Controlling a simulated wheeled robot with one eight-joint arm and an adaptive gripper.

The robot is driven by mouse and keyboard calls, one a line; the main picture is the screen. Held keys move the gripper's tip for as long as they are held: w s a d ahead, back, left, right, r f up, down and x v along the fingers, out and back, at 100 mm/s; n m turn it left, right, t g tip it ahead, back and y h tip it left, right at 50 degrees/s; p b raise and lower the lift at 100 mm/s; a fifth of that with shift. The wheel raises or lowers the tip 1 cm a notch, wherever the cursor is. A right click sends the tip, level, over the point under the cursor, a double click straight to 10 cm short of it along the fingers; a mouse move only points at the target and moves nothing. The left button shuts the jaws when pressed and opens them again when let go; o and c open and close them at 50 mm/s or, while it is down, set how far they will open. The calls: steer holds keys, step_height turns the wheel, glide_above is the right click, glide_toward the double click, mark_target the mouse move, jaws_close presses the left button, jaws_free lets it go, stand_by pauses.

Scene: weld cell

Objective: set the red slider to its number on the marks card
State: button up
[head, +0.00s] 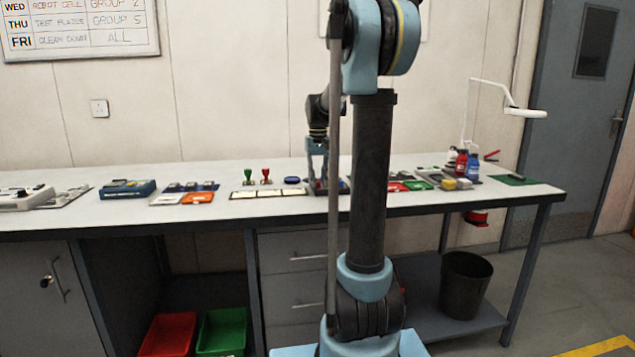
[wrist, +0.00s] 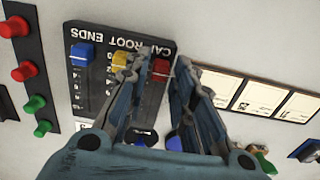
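The red slider (wrist: 161,69) is a small red knob at the right end of a dark slider panel (wrist: 95,98) lettered "ROOT ENDS", which appears upside down in the wrist view. A yellow slider (wrist: 121,60) and a blue slider (wrist: 82,55) sit to its left. My gripper (wrist: 161,62) is open, with one finger on each side of the red slider as seen from the wrist; contact cannot be told. The fingers hide part of the red slider's track. In the head view my gripper (head: 317,178) is low over the bench. I cannot identify the marks card.
A strip with red and green buttons (wrist: 27,72) lies left of the panel in the wrist view. Pale framed cards (wrist: 258,98) lie to its right. In the head view, red and green stamps (head: 257,176) and a blue oval item (head: 292,180) stand near on the bench (head: 110,213).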

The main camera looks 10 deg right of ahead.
steer(key=shift+f, duration=0.3)
jaws_close()
steer(key=shift+w, duration=1.8)
jaws_free()
